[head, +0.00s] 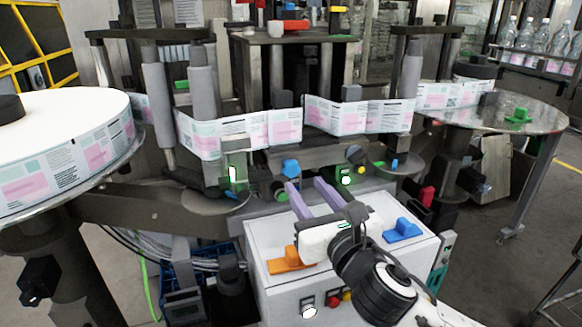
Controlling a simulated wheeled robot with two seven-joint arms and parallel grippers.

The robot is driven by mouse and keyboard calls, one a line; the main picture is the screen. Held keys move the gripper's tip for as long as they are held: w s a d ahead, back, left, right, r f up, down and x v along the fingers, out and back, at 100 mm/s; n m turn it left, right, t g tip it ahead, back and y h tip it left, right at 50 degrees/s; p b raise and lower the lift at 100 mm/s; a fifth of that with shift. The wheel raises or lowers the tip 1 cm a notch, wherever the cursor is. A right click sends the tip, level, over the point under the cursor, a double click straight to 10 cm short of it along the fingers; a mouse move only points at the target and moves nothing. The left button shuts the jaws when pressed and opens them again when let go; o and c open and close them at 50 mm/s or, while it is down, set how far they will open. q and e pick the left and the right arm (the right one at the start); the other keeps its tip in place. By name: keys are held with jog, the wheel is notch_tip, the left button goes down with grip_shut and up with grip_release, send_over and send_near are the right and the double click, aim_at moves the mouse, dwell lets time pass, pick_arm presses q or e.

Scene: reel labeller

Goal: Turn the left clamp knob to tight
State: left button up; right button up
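A small blue knob (291,167) sits low on the labeller's front, left of the machine's middle. A small yellow knob (360,169) sits farther right at about the same height. I cannot tell for sure which is the left clamp knob, or how any knob is turned. My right gripper (305,184) reaches in from the lower right above the white control box. Its two purple fingers are spread apart with nothing between them. The fingertips are just below the blue knob in the picture; contact cannot be made out. My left gripper is not in view.
The white control box (270,235) carries an orange handle (288,260), a blue handle (402,230) and front buttons. A printed label web (340,117) runs across the machine. A large label reel (75,120) stands left; a round metal table (500,112) with a green piece stands right.

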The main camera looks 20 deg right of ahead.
aim_at(292, 169)
jog(key=w, duration=0.8)
jog(key=shift+a, duration=0.1)
jog(key=c, duration=0.7)
